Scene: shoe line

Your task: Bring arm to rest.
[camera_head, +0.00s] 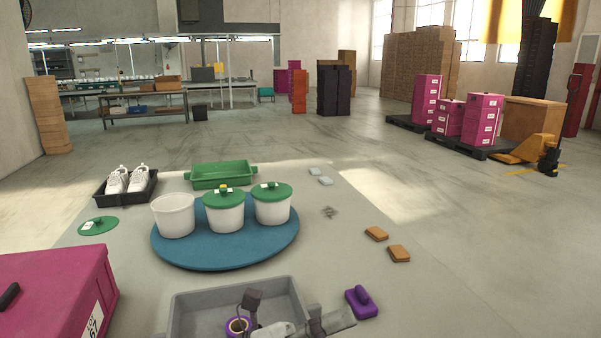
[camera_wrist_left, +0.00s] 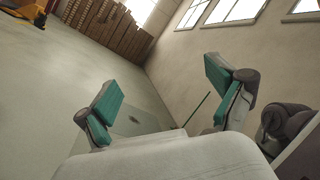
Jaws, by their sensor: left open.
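My left gripper (camera_wrist_left: 166,96) is open in the left wrist view, its two green-padded fingers wide apart with nothing between them. Past the fingers are bare floor and a wall. In the head view my left gripper (camera_head: 300,312) shows at the bottom edge, in front of the grey bin (camera_head: 195,299) and partly cut off by the frame. It covers part of the bin's inside. A purple roll (camera_head: 238,326) lies in the bin beside the gripper. My right gripper does not show.
A blue round mat (camera_head: 225,257) holds white tubs, two with green lids (camera_head: 271,191). A black tray with white shoes (camera_head: 125,184), a green tray (camera_head: 220,174) and a magenta box (camera_head: 55,290) stand around. A purple block (camera_head: 361,302) and orange blocks (camera_head: 399,253) lie right.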

